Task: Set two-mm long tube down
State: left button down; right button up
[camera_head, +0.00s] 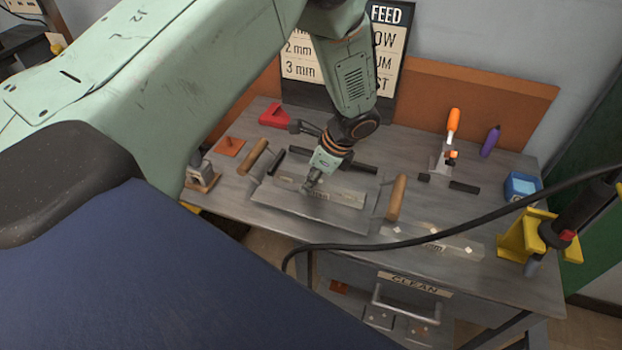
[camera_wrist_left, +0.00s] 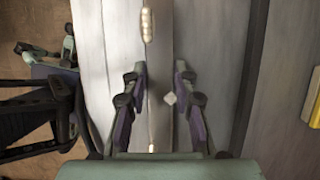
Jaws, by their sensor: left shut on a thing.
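My left gripper (camera_head: 312,186) is low over the grey metal plate (camera_head: 300,212) in the middle of the bench, shut on a long grey tube (camera_head: 347,197). The tube lies along the plate, and its middle is partly hidden by the gripper. I cannot tell whether the tube rests on the plate or hangs just above it. In the left wrist view the two fingers (camera_wrist_left: 160,85) stand either side of a narrow strip of grey metal. My right gripper is not in view.
A black cable crosses to a torch (camera_head: 590,205) in a yellow holder (camera_head: 524,238) at right. An orange-handled clamp (camera_head: 453,122), purple bottle (camera_head: 490,141) and blue box (camera_head: 522,186) stand behind. Bare bench (camera_head: 470,210) lies between.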

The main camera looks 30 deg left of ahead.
aim_at(330, 188)
pick_arm(q)
jog(key=shift+s+d+f, duration=0.1)
jog(key=shift+s, duration=0.05)
jog(key=c, duration=1.4)
grip_release()
jog(key=o, duration=0.3)
jog(key=shift+w+f, duration=0.15)
jog(key=shift+w, duration=0.05)
jog(key=shift+o, duration=0.2)
jog(key=shift+s, duration=0.1)
jog(key=shift+r, duration=0.2)
jog(key=shift+r, duration=0.2)
jog(key=p+v, duration=0.2)
jog(key=v, duration=0.9)
jog(key=shift+d+r, duration=0.25)
jog(key=shift+r, duration=0.1)
